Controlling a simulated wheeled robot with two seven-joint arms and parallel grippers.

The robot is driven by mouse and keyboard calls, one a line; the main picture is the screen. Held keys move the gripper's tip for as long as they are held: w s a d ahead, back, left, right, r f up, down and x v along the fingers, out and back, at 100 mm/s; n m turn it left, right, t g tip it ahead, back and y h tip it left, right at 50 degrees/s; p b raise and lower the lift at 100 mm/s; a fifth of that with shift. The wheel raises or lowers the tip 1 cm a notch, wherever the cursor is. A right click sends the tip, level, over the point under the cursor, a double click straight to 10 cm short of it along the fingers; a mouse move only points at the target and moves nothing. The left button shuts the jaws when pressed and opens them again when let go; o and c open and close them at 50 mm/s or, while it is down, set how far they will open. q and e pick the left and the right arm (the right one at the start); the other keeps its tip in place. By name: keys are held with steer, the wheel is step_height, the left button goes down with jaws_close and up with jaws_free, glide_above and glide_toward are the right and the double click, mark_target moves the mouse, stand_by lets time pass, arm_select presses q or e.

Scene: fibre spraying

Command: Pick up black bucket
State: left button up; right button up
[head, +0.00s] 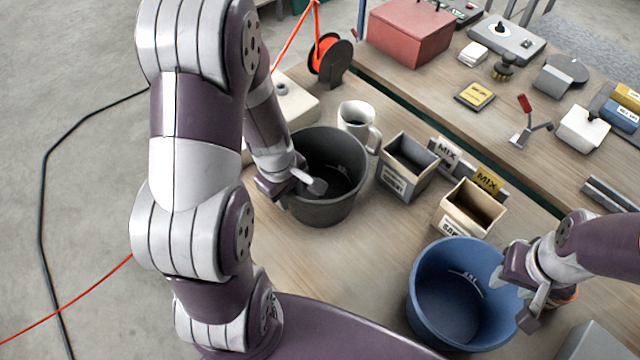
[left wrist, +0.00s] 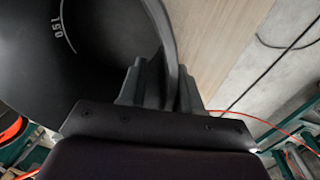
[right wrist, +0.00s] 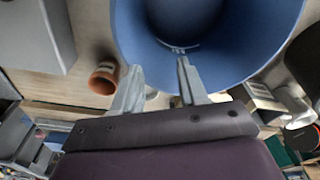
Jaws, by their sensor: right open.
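The black bucket (head: 338,205) stands upright on the wooden table, left of centre in the head view. Its dark inside and a white volume mark show in the left wrist view (left wrist: 85,60). My left gripper (head: 302,186) is at the bucket's near-left rim, one finger inside and one outside. In the left wrist view its fingers (left wrist: 170,90) are close together with the bucket wall between them. My right gripper (head: 524,302) is open at the right rim of the blue bucket (head: 432,305). The right wrist view shows its fingers (right wrist: 160,85) apart at that rim.
A white mug (head: 358,122) stands just behind the black bucket. Two small wooden boxes (head: 402,172) (head: 462,215) with MIX signs stand to its right. An orange cup (right wrist: 103,78) is near the blue bucket. Tools and a red box (head: 410,35) fill the back.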

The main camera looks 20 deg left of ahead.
arm_select(q)
jaws_close()
stand_by(1.4)
